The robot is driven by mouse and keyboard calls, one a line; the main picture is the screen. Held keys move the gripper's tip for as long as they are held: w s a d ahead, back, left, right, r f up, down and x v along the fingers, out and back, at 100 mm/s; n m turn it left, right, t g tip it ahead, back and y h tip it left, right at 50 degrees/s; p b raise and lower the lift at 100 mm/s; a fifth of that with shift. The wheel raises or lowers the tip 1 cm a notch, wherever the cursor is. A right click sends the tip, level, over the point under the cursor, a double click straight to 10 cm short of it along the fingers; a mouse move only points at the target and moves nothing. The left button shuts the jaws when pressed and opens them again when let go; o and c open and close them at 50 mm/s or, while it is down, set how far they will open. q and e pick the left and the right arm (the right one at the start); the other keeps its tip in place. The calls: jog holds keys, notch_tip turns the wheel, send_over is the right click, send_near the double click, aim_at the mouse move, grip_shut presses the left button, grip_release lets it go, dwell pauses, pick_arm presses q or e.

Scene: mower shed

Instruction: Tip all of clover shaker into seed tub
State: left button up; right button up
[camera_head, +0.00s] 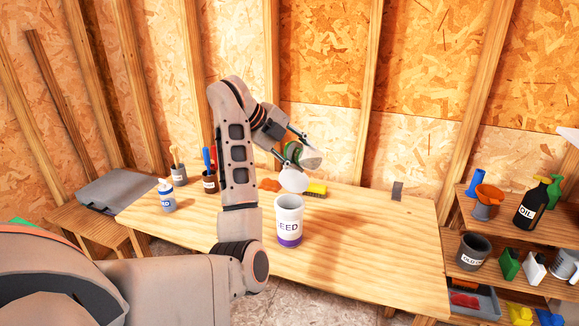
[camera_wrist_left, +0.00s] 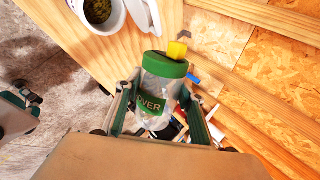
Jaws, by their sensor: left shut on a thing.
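The clover shaker (camera_wrist_left: 160,90) is a clear container with a green cap and a green label reading "OVER". My left gripper (camera_wrist_left: 160,105) is shut around its body. In the head view the shaker (camera_head: 311,158) is tilted in the left gripper (camera_head: 290,150), above the bench and just above and behind the seed tub (camera_head: 289,222). The tub is white with a purple base and stands upright. It also shows in the wrist view (camera_wrist_left: 86,13), with greenish-brown grains inside. A white round lid stands up at its rim. How much the shaker holds cannot be told.
The wooden bench (camera_head: 350,240) is clear to the tub's right. A white-blue bottle (camera_head: 167,196), brush pots and a grey case (camera_head: 115,190) are at left. Shelves at right hold an oil bottle (camera_head: 530,205) and several other items.

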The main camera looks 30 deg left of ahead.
pick_arm(q)
jog(key=shift+w+a+r+h, duration=0.1)
jog(key=shift+w+h, duration=0.1)
jog(key=shift+h, duration=0.1)
jog(key=shift+s+a+r+n, duration=0.1)
jog(key=shift+n, duration=0.2)
jog(key=shift+h, duration=0.4)
jog(key=shift+r, duration=0.2)
jog(key=shift+a+n+g, duration=0.1)
jog(key=shift+n+g, duration=0.2)
jog(key=shift+a+h, duration=0.1)
jog(key=shift+h, duration=0.2)
jog(key=shift+r, duration=0.1)
jog(key=shift+w+h, duration=0.2)
jog(key=shift+h, duration=0.1)
